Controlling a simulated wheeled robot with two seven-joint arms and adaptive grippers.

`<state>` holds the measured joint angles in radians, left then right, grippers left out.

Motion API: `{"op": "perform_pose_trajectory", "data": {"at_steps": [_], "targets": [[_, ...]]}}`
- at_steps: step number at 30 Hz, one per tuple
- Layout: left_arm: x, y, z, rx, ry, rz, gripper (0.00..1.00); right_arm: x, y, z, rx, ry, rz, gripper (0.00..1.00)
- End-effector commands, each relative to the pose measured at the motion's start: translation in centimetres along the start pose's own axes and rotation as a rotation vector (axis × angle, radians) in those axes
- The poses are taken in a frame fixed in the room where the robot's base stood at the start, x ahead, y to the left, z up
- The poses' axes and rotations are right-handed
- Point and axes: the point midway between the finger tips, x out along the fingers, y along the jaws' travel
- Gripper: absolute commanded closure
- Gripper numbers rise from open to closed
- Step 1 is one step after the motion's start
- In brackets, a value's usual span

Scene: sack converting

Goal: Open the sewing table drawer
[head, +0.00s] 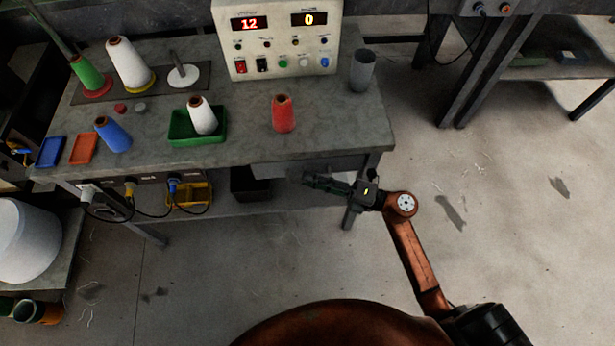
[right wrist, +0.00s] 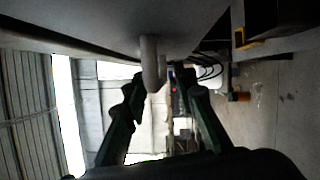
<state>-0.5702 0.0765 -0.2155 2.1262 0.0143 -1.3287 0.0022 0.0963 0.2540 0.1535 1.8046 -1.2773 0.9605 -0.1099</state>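The grey sewing table (head: 235,160) stands across the head view. Its drawer (head: 285,170) is a grey front under the tabletop at the right end, partly behind my gripper and in shadow; it looks closed. My right gripper (head: 308,182) is at the drawer front, pointing left. In the right wrist view, my right gripper (right wrist: 160,82) has its fingers apart, one on each side of the pale drawer handle (right wrist: 152,65). The handle hangs from the grey drawer surface, with a gap visible to the fingers; contact is not clear. My left gripper is not in view.
On the tabletop are a control box (head: 280,45), a red thread cone (head: 283,113), a green tray (head: 183,138) with a white cone, and a grey cup (head: 362,70). A black bin (head: 250,184) sits below. Floor at the right is clear.

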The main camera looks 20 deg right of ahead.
Motion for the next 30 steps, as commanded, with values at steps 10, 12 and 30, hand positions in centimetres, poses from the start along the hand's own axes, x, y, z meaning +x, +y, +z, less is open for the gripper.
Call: {"op": "perform_pose_trajectory", "data": {"at_steps": [10,12,30], "targets": [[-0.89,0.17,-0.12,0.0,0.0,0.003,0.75,1.14,0.02,-0.01,0.001,0.0,0.0,0.74],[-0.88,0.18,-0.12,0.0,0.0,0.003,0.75,1.14,0.02,-0.01,0.001,0.0,0.0,0.74],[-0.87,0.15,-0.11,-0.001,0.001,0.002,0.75,1.1,-0.03,0.0,0.001,-0.001,-0.001,1.0]]}}
